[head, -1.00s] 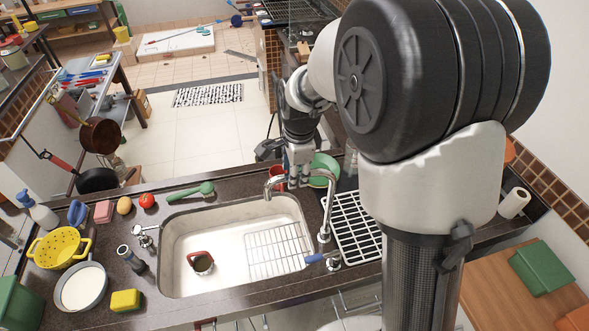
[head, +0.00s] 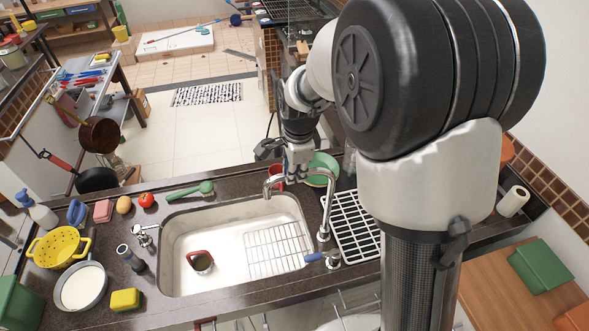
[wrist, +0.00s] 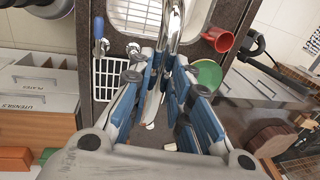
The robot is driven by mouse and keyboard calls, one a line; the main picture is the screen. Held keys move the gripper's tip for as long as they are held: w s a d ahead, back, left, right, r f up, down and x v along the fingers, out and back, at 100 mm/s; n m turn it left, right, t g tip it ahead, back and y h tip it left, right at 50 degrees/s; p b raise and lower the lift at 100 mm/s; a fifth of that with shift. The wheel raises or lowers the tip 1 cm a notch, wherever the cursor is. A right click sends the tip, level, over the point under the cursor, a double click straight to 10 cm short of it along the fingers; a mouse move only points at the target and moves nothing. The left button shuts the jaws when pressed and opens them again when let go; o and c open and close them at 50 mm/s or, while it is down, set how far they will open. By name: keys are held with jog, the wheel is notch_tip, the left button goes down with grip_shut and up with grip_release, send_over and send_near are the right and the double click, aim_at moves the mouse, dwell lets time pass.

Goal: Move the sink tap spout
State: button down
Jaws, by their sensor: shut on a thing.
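The tap spout (head: 317,172) is a chrome curved tube rising at the right side of the sink (head: 186,282). It arches left, and its outlet hangs over the basin's back right. In the wrist view the spout (wrist: 172,22) runs up the picture between the blue-padded fingers. My gripper (wrist: 165,62) is shut on the spout, and the fingertips hide part of it. In the head view my gripper (head: 297,173) is behind the arch, at the back right of the sink. A blue tap handle (head: 314,257) is near the base.
A red mug (head: 277,174) and a green bowl (head: 323,167) stand close behind the spout. A white drying rack (head: 354,227) is to its right. Several items line the left counter.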

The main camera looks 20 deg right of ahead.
jog(key=shift+w, duration=0.15)
dwell(0.3)
jog(key=w+d+m+h+b, duration=0.1)
jog(key=w+d+m, duration=0.2)
jog(key=w+m, duration=0.4)
jog(key=shift+w+m+g+h, duration=0.25)
jog(key=shift+m+g+h, duration=0.05)
jog(key=shift+m, duration=0.7)
jog(key=c, duration=1.5)
grip_release()
